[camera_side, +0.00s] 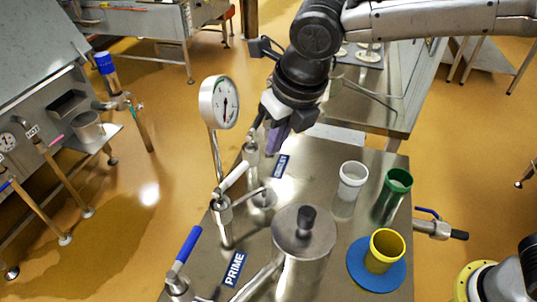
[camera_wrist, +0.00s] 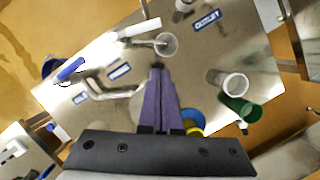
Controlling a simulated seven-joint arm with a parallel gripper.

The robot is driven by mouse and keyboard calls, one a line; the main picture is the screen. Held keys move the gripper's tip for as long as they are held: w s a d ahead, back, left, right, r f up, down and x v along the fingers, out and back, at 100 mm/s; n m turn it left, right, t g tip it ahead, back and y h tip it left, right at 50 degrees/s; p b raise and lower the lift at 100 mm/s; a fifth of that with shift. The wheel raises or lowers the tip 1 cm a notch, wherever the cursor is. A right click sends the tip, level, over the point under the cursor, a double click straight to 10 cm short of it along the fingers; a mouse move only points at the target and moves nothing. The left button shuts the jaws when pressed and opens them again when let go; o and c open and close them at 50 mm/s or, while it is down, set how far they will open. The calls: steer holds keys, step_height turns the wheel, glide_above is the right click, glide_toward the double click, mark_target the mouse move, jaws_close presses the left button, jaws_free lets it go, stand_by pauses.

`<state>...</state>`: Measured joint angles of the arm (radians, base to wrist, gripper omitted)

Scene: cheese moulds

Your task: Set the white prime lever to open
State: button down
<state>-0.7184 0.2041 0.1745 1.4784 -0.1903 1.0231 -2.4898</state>
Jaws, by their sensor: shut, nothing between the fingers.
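The white lever (camera_side: 236,177) sits on a metal valve (camera_side: 223,210) and slants toward the upper right in the side view. In the wrist view the white lever (camera_wrist: 138,29) lies near the top, pointing right and slightly up from its pivot. A blue PRIME label (camera_side: 234,268) is on the steel table below the valve. My gripper (camera_side: 272,142) is above the table, up and right of the white lever and apart from it. Its purple fingers (camera_wrist: 157,70) are together and empty, below the white lever in the wrist view.
A blue lever (camera_side: 188,244) stands front left. A pressure gauge (camera_side: 219,103) rises behind the white lever. A lidded steel pot (camera_side: 304,240), a white cup (camera_side: 352,176), a green cup (camera_side: 397,182) and a yellow cup (camera_side: 385,250) on a blue disc (camera_side: 362,276) occupy the right.

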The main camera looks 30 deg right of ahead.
mark_target(242, 169)
steer(key=s+d+f+n+t+y, duration=0.2)
steer(key=s+f+n+t+y, duration=0.1)
steer(key=s+n, duration=0.1)
steer(key=w+a+f, duration=0.5)
steer(key=w+f, duration=0.2)
steer(key=w, duration=0.2)
steer(key=shift+f, duration=0.4)
stand_by(0.5)
steer(key=shift+w+a, duration=0.1)
steer(key=shift+w, duration=0.9)
